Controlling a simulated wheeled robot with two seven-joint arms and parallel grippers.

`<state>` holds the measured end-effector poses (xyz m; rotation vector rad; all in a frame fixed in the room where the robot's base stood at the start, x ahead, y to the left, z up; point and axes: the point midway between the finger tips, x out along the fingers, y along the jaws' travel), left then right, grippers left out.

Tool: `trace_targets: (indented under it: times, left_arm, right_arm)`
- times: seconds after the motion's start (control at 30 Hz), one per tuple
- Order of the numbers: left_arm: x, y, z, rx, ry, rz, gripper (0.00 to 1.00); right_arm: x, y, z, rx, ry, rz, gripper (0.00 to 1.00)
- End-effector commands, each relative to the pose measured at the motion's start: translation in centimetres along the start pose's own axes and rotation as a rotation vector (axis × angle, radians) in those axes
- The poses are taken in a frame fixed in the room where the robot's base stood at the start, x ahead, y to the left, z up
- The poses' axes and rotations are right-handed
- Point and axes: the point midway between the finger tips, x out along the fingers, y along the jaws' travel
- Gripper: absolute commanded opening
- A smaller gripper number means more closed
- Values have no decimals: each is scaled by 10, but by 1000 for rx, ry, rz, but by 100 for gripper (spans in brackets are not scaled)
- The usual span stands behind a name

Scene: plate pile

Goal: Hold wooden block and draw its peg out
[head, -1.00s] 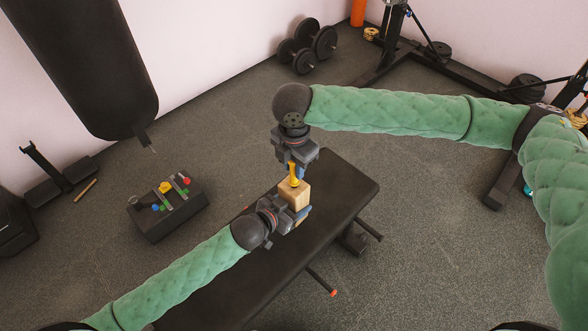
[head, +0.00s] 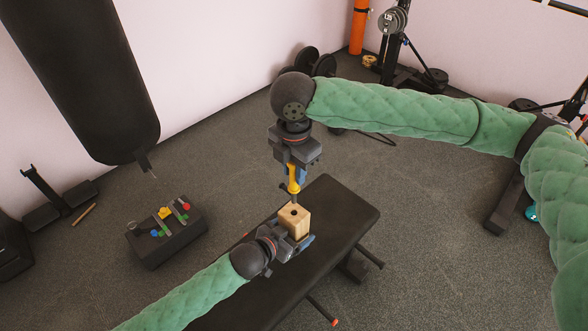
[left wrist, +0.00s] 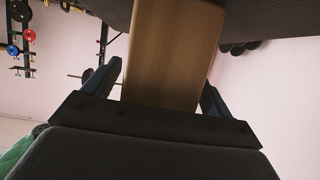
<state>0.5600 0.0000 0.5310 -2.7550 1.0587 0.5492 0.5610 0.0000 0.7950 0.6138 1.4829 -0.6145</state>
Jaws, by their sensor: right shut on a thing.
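The light wooden block (head: 297,222) stands upright over the black bench, with a dark hole in its top face. My left gripper (head: 294,240) is shut on its lower part from the left. In the left wrist view the block (left wrist: 172,55) lies between both fingers. The yellow peg (head: 293,186) hangs upright from my right gripper (head: 294,173), which is shut on its upper part. The peg's dark lower end is just above the block's hole and looks clear of it.
The black bench (head: 345,205) runs under both grippers. A dark box with coloured knobs (head: 170,240) stands on the floor at left. A black punching bag (head: 85,80) hangs at upper left. Dumbbells and a weight rack stand behind.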

Motion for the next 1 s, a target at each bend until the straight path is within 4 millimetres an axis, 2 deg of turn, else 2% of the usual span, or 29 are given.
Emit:
trace_targets:
  times: [0.3, 0.47, 0.8, 1.0]
  left_arm:
    - [-1, 0, 0, 0, 0, 0, 89]
    - [-12, 0, 2, 0, -2, 0, 89]
    - [-75, 0, 2, -1, -2, 0, 89]
    - [-104, 0, 2, 0, -2, 0, 89]
  right_arm:
    - [0, 0, 0, 0, 0, 0, 2]
    - [0, 0, 0, 0, 0, 0, 2]
    - [0, 0, 0, 0, 0, 0, 2]
    - [0, 0, 0, 0, 0, 0, 2]
